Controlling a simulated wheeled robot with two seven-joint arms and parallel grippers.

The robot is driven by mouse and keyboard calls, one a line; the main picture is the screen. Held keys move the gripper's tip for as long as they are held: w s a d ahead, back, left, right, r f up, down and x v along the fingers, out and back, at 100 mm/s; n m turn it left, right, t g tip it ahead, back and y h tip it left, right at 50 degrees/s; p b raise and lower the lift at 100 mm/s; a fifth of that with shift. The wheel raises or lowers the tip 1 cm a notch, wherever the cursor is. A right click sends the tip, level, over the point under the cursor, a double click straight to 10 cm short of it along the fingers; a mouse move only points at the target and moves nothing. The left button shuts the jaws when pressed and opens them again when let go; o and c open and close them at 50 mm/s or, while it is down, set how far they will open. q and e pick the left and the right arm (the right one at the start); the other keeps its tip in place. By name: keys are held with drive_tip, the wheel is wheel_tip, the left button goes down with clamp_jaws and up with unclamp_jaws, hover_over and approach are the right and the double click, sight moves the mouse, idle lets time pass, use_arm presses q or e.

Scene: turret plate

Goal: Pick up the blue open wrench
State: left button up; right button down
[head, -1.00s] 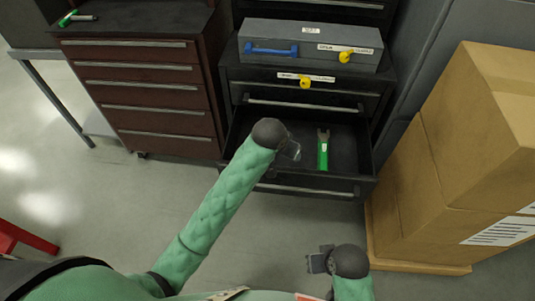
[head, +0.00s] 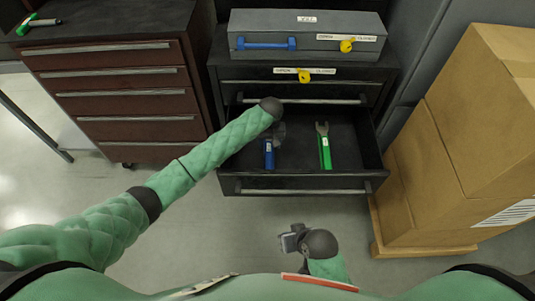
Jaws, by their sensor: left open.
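The blue open wrench (head: 269,155) lies in the left part of the open drawer (head: 232,184). Its blue handle shows; its head is mostly hidden under my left gripper. My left gripper (head: 279,133) is open, just above the wrench's upper end; I cannot tell whether it touches it. A green open wrench (head: 324,147) lies to the right in the same drawer. My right gripper (head: 289,242) is in front of the cabinet, low in the picture, away from both wrenches; its jaws are too small to read.
A grey toolbox (head: 350,22) with a blue handle stands on the cabinet. Cardboard boxes (head: 470,120) stand at the right. A dark red drawer cabinet (head: 110,75) stands at the left, with a green-handled hammer (head: 38,22) on top.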

sight(269, 152)
use_arm(q)
drive_tip(key=f, duration=0.4)
drive_tip(key=shift+s+a+f, duration=0.2)
drive_tip(key=shift+s+f, duration=0.05)
drive_tip(key=shift+f, duration=0.6)
use_arm(e)
drive_tip(key=shift+s+d+r, duration=0.1)
drive_tip(key=shift+s+r, duration=0.05)
drive_tip(key=shift+r, duration=0.75)
use_arm(q)
clamp_jaws()
